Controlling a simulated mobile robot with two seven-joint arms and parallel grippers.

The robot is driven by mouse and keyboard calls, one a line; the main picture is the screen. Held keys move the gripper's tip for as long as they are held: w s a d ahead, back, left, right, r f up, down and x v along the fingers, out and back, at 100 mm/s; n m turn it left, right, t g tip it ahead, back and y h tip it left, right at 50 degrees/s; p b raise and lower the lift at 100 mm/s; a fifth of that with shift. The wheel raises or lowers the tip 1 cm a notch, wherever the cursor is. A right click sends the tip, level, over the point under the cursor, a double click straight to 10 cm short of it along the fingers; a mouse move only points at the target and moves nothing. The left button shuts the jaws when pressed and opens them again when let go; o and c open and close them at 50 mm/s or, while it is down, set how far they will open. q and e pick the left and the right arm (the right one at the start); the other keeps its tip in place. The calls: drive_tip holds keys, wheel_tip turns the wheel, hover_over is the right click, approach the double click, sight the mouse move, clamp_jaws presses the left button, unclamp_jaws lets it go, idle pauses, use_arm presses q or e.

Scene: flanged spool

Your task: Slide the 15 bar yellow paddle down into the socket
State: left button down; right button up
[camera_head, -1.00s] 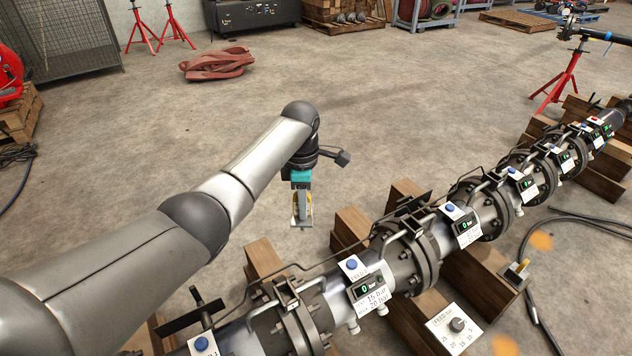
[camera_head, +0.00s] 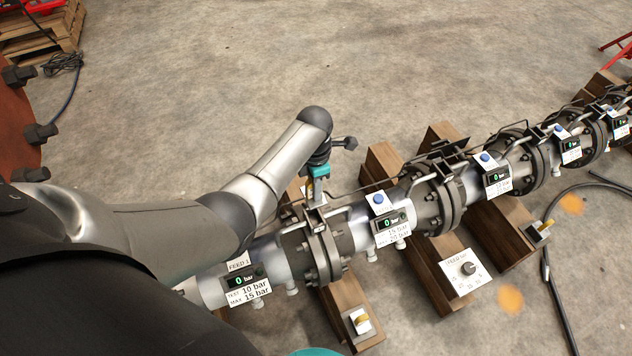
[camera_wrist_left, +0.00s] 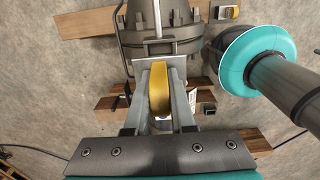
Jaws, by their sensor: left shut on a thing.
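My left gripper (camera_head: 317,188) is shut on a paddle with a yellow handle (camera_wrist_left: 160,88). The handle stands between the two fingers in the left wrist view, and a flat light-grey plate (camera_wrist_left: 143,68) shows beyond the fingertips. In the head view the gripper is at the back upper side of the nearer pipe flange joint (camera_head: 322,250), close to the bracket on top. The same flange joint (camera_wrist_left: 160,38) shows past the plate in the wrist view. The socket opening is hidden, and I cannot tell whether the paddle touches it.
The pipe runs to the upper right on timber blocks (camera_head: 465,240), with several flanges and gauge panels (camera_head: 392,228). Yellow-topped pieces sit on the timber, one at the front (camera_head: 361,321). A dial card (camera_head: 466,268) lies in front.

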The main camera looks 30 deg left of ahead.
use_arm(q)
drive_tip(key=b, duration=0.6)
hover_over(315, 221)
wheel_tip(315, 221, down, 6)
drive_tip(key=shift+r, duration=0.1)
drive_tip(key=shift+f+b, duration=0.6)
drive_tip(key=shift+f, duration=0.5)
drive_tip(key=shift+f+b, duration=0.65)
drive_tip(key=shift+f, duration=0.15)
drive_tip(key=c, duration=0.7)
unclamp_jaws()
use_arm(e)
wheel_tip(315, 221, down, 9)
drive_tip(key=w+d, duration=0.2)
drive_tip(key=shift+w+r+t, duration=0.15)
drive_tip(key=shift+w+t, duration=0.15)
drive_tip(key=shift+w, duration=0.05)
use_arm(q)
drive_tip(key=shift+s, duration=0.1)
use_arm(e)
drive_tip(key=shift+r, duration=0.1)
